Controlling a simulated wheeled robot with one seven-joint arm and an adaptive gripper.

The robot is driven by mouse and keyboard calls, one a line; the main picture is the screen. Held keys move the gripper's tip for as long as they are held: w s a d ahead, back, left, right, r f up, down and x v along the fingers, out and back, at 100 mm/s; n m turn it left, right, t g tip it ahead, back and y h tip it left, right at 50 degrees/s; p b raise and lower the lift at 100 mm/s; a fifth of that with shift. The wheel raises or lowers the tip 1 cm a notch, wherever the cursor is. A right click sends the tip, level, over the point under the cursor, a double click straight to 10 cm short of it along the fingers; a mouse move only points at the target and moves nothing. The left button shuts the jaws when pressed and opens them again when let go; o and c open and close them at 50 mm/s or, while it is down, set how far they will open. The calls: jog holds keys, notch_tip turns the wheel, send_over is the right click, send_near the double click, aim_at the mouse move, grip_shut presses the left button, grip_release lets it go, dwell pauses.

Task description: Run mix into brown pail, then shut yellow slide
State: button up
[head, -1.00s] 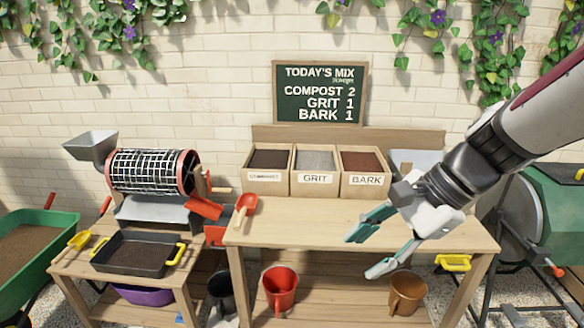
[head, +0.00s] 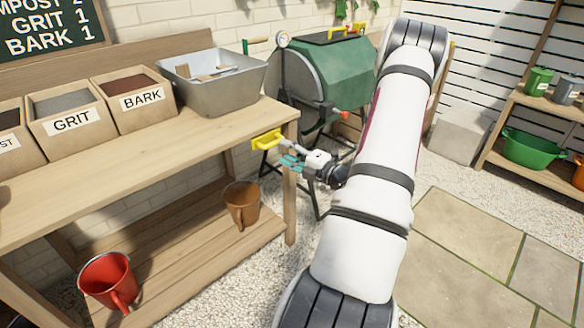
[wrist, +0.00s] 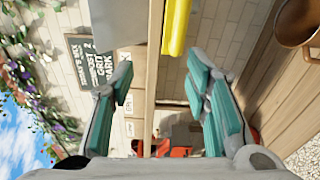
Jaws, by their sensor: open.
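The brown pail (head: 242,207) stands upright on the bench's lower shelf, near its right end. It also shows at the top right of the wrist view (wrist: 298,20). The yellow slide (head: 266,139) sticks out at the bench's right end, above and to the right of the pail. In the wrist view a yellow bar (wrist: 175,28) lies ahead, between and beyond the fingertips. My gripper (head: 291,162) is open and empty, just right of the yellow slide and apart from it. Its teal fingers (wrist: 163,85) are spread in the wrist view. No mix is visible in the pail.
A grey metal tub (head: 222,85) and labelled bins of grit (head: 70,117) and bark (head: 137,97) stand on the bench (head: 130,160). A green drum (head: 322,75) on a stand is behind my gripper. Paving at right is clear.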

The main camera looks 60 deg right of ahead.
aim_at(276, 143)
jog(key=w+d+f+m+h+b, duration=0.1)
jog(key=w+d+f+b, duration=0.1)
jog(key=w+d+b, duration=0.2)
jog(key=w, duration=0.3)
jog(key=shift+w+d+f+m, duration=0.15)
jog(key=shift+w+d+m, duration=0.05)
jog(key=shift+m, duration=0.2)
dwell(0.5)
jog(key=shift+w, duration=0.15)
jog(key=shift+w, duration=0.15)
grip_shut()
